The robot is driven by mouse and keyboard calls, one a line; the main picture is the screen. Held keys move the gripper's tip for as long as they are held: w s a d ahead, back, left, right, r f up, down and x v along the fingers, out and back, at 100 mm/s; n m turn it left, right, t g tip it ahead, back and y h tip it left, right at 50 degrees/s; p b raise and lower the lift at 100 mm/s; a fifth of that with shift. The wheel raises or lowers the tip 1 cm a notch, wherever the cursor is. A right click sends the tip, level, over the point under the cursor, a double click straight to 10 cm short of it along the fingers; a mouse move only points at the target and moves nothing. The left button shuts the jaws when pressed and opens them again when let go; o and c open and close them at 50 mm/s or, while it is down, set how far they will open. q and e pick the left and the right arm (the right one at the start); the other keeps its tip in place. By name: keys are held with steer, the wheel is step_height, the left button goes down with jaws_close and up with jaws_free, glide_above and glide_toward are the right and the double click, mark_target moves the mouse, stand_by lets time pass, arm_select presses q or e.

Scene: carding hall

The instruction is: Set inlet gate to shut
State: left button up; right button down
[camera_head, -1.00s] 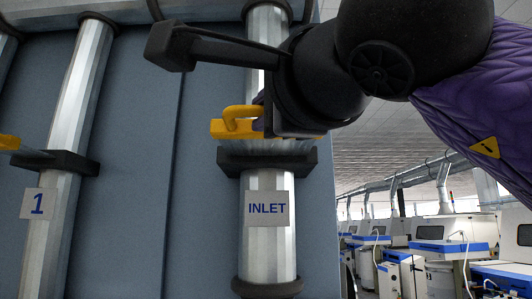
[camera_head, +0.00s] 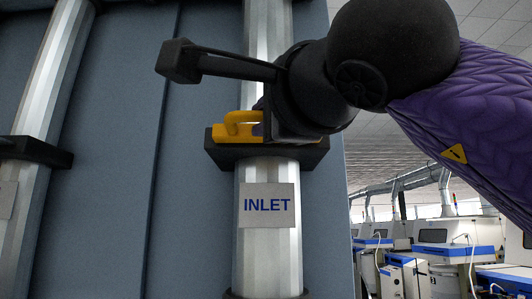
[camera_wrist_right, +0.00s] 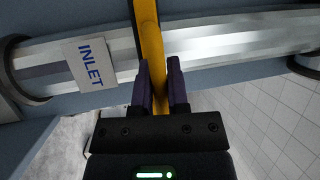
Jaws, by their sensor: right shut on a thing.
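The inlet gate has a yellow handle (camera_head: 234,121) on a yellow plate that sits against the black collar (camera_head: 268,153) of the vertical metal pipe. A white INLET label (camera_head: 267,205) is on the pipe just below. My right gripper (camera_head: 262,121) is at the handle, and its fingers are mostly hidden behind my wrist in the head view. In the right wrist view, the purple fingers (camera_wrist_right: 159,72) are on both sides of the yellow handle (camera_wrist_right: 150,32), closed on it. The INLET label also shows there (camera_wrist_right: 89,63). My left gripper is not in view.
Another metal pipe (camera_head: 50,75) with a black collar (camera_head: 38,151) stands at the left, in front of the blue-grey panel (camera_head: 120,150). White and blue machines (camera_head: 445,235) stand far back at the right.

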steer(key=shift+f, duration=0.15)
steer(key=c, duration=0.6)
jaws_free()
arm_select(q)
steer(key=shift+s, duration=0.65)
arm_select(e)
steer(key=shift+s+d+f+b, duration=0.1)
steer(key=shift+s+b, duration=0.2)
steer(key=shift+b, duration=0.05)
arm_select(q)
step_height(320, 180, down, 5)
steer(key=b, duration=0.4)
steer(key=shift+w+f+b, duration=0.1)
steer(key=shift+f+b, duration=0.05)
steer(key=shift+b, duration=0.15)
arm_select(e)
steer(key=v, duration=0.9)
steer(key=shift+s+d, duration=0.1)
